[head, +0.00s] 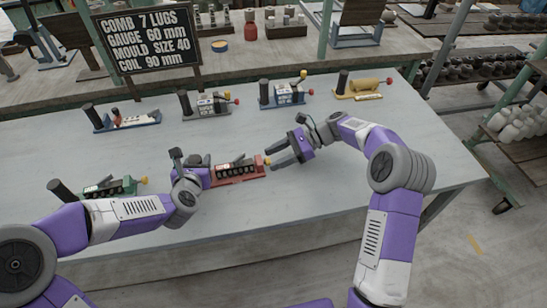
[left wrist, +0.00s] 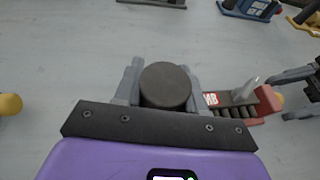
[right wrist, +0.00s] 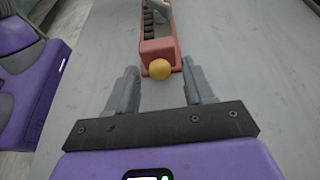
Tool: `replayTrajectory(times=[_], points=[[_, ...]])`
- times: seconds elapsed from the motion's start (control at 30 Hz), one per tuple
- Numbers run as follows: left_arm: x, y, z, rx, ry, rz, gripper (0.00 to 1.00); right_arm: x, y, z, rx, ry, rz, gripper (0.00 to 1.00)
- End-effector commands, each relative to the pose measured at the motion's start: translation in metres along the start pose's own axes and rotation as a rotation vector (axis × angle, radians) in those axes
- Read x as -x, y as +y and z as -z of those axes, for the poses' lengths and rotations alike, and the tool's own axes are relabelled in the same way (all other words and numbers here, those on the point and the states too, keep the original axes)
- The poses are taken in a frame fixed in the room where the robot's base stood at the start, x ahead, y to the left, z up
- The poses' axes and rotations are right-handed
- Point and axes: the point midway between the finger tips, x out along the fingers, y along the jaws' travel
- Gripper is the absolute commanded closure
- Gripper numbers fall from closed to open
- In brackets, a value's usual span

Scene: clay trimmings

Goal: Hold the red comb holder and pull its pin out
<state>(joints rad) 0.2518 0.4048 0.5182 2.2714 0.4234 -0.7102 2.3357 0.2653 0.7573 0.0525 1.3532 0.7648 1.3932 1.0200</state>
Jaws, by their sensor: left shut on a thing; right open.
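The red comb holder (head: 238,172) lies on the grey table, with a dark comb strip (head: 236,169) and a white label on top. A yellow ball knob (head: 267,161), the pin's end, sticks out at its right end. My left gripper (left wrist: 161,72) is shut on the holder's dark round post (left wrist: 165,86) at its left end; in the head view my arm hides much of it. My right gripper (head: 272,157) is open at the knob. In the right wrist view the knob (right wrist: 160,69) sits between the fingertips, with gaps on both sides.
A green holder (head: 115,187) with a yellow knob stands to the left. Behind are several more holders, including a blue one (head: 283,97) and a yellow one (head: 362,88). A sign (head: 147,40) reads COMB 7 LUGS. The table's front right is clear.

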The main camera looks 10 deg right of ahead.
Motion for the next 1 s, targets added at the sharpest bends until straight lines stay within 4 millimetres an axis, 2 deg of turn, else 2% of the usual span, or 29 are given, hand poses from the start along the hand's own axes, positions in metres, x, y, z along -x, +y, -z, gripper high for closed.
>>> replayTrajectory(times=[0.13,0.4,0.77,1.0], points=[[-0.0004,0.0011,0.0041,0.002,0.01,-0.001,1.0,-0.0092,0.0001,0.0005,-0.001,0.0,0.0,0.47],[-0.0004,0.0012,0.0042,0.002,0.01,-0.001,1.0,-0.0105,0.0001,0.0005,-0.001,0.0,0.001,0.47],[-0.0004,0.0011,0.0043,0.003,0.01,-0.001,1.0,-0.0101,-0.0001,0.0006,0.0,0.001,0.001,1.0],[-0.0004,0.0011,0.0043,0.002,0.01,-0.001,1.0,-0.0092,-0.0004,0.001,-0.001,0.001,0.002,1.0]])
